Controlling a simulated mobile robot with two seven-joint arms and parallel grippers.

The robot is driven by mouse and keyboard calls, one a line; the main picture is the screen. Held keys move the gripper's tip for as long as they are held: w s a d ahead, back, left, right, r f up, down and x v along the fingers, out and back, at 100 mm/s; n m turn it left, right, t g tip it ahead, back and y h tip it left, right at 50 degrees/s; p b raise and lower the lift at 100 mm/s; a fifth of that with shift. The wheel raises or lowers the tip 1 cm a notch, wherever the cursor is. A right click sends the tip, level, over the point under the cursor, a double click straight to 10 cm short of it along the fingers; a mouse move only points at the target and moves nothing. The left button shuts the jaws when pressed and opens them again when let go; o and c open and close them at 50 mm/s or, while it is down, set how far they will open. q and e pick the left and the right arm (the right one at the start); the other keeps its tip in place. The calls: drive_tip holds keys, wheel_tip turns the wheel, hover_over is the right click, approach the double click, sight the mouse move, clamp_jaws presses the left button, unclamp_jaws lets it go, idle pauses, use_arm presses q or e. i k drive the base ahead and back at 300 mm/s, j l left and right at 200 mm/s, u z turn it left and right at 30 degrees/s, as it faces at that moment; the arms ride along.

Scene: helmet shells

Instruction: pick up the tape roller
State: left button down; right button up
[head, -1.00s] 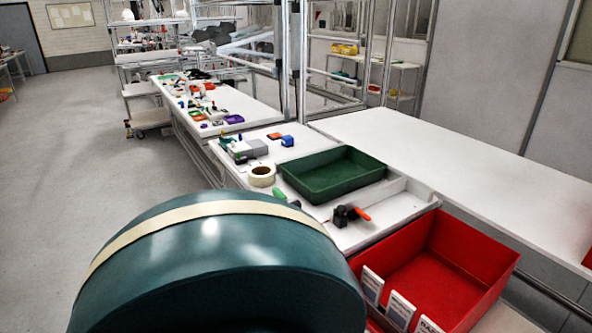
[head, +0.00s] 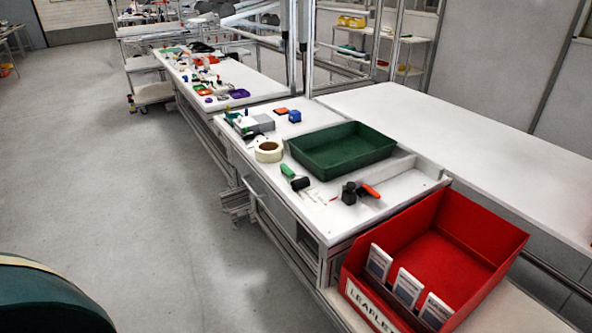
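Two small tools on the near white table could be the tape roller; I cannot tell which. One has a green handle and a black head (head: 295,178) and lies left of centre. The other is a black tool with an orange handle (head: 360,192), nearer the right edge. A cream tape roll (head: 268,151) lies behind the green-handled tool, left of the green tray. Neither of my grippers is in view.
A green tray (head: 340,150) stands on the white table (head: 310,215). A red bin (head: 470,240) with leaflets stands at its near right end. A large teal rounded shape (head: 45,308) with a cream band fills the lower left corner. Grey floor lies open left of the table.

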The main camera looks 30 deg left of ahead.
sight(298, 184)
drive_tip(key=u, duration=0.85)
drive_tip(key=i+j+z, duration=0.15)
drive_tip(key=z, duration=0.3)
drive_tip(key=i+j+z, duration=0.1)
drive_tip(key=z, duration=0.35)
drive_tip(key=j+z, duration=0.25)
drive_tip(key=z, duration=0.2)
drive_tip(key=i+j+z, duration=0.2)
drive_tip(key=j, duration=0.35)
drive_tip(key=j+z, duration=0.2)
drive_tip(key=j, duration=0.35)
drive_tip(key=k, duration=0.05)
